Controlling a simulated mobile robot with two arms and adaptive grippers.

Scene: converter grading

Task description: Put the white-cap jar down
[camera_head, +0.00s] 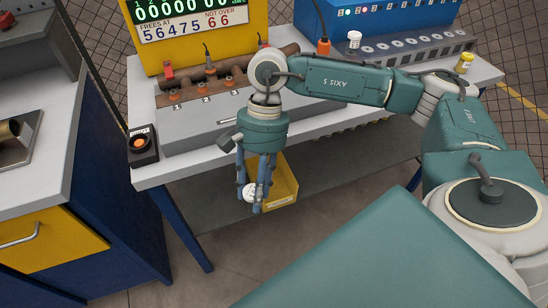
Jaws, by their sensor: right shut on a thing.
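My right gripper (256,208) points down in front of the workbench's (150,178) front edge. Its fingers are shut on a small jar with a white round top (249,192), mostly hidden between them; I take it to be the white-cap jar. The jar is in the air, apart from the bench top. My left gripper is not in view.
A yellow bin (285,182) is just behind the gripper, below the bench top. A white jar (354,38) and a yellow jar (465,63) stand further right. A black box with an orange button (141,144) is at the bench's left corner. A grey fixture (190,125) fills the bench's middle.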

